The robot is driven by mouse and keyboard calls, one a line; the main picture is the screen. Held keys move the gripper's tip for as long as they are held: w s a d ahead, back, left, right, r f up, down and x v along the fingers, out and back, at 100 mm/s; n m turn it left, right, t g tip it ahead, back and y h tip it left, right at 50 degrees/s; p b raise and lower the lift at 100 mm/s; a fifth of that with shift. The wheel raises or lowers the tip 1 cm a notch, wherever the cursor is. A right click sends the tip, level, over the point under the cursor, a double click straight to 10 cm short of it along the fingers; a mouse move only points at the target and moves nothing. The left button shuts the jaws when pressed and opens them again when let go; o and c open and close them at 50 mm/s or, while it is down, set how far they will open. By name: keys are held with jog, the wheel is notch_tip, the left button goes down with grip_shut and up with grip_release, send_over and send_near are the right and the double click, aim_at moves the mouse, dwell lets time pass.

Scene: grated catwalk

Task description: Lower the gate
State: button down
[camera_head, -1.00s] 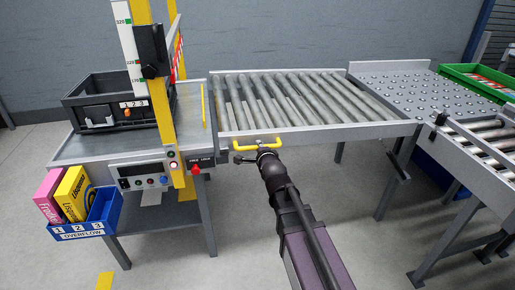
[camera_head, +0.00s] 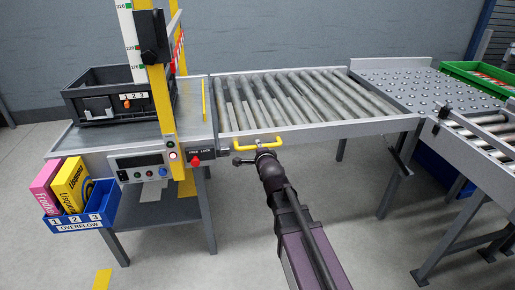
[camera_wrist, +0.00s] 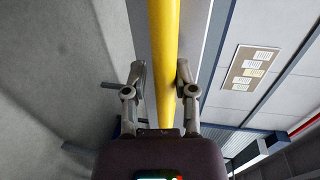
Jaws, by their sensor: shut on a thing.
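The gate looks like the grey roller section (camera_head: 300,98) between the left bench and the ball table. In the head view it lies about level with both. A yellow handle (camera_head: 243,148) is fixed to its front rail near the left end. My gripper (camera_head: 267,152) is at the handle, its fingers mostly hidden by the wrist. In the wrist view the yellow bar (camera_wrist: 163,50) runs between the two fingers of my gripper (camera_wrist: 160,75), which is shut on it. A red knob (camera_head: 195,160) beside a lock label sits just left of the gate.
The left bench (camera_head: 190,118) carries a black crate (camera_head: 85,115) and a yellow post (camera_head: 162,100). A blue overflow bin (camera_head: 80,225) with boxes hangs at its front. The ball table (camera_head: 410,85) and a side conveyor (camera_head: 480,125) stand right. Floor in front is clear.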

jog(key=c, duration=0.6)
grip_release()
jog(key=shift+s+f, duration=0.1)
jog(key=shift+f, duration=0.4)
jog(key=shift+d+r, duration=0.1)
jog(key=shift+r, duration=0.1)
jog(key=shift+r+g+p, duration=0.1)
jog(key=shift+g+p, duration=0.2)
jog(key=shift+p, duration=0.05)
